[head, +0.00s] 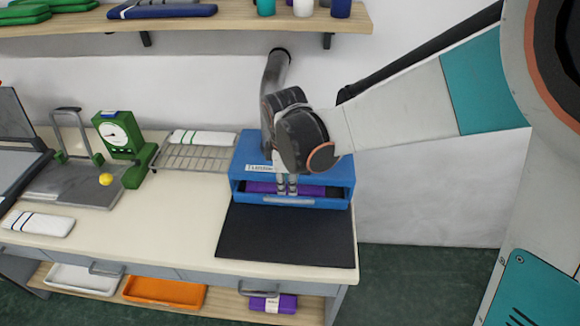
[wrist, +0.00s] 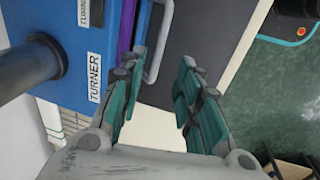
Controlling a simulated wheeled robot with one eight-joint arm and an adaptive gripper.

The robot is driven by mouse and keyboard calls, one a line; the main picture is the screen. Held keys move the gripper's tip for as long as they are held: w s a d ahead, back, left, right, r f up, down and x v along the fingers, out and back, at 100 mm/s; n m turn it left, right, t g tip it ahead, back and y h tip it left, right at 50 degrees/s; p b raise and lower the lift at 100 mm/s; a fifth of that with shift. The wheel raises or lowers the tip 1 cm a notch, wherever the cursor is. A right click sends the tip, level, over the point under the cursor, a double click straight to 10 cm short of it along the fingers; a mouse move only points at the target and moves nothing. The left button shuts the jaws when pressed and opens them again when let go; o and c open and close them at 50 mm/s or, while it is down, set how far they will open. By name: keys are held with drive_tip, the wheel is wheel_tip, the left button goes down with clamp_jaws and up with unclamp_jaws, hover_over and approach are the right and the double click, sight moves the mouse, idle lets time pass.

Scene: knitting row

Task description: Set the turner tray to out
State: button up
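The blue turner (head: 252,150) stands at the right end of the bench. Its label reads "TURNER" in the wrist view (wrist: 95,78). The tray, with a pale handle (head: 288,200) on its front, appears to sit inside the turner's front opening. A purple folded piece (head: 262,188) shows in the opening. My gripper (head: 287,188) points down at the turner's front, close above the handle. In the wrist view my gripper (wrist: 162,62) is open, and the handle (wrist: 155,62) shows between its fingertips, nearer the left finger. I cannot tell whether it touches.
A black mat (head: 285,235) lies clear before the turner. A grey pipe (head: 275,75) rises behind it. A wire rack (head: 190,158) and a green dial scale (head: 118,135) stand to the left. A shelf (head: 200,22) hangs above.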

sight(289, 200)
drive_tip(key=f+b, duration=0.1)
drive_tip(key=f, duration=0.2)
drive_tip(key=w+f+b, duration=0.1)
drive_tip(key=f+b, duration=0.1)
drive_tip(key=f, duration=0.1)
drive_tip(key=f+b, duration=0.2)
drive_tip(key=f, duration=0.1)
drive_tip(key=shift+w+d, duration=0.1)
drive_tip(key=shift+w, duration=0.3)
clamp_jaws()
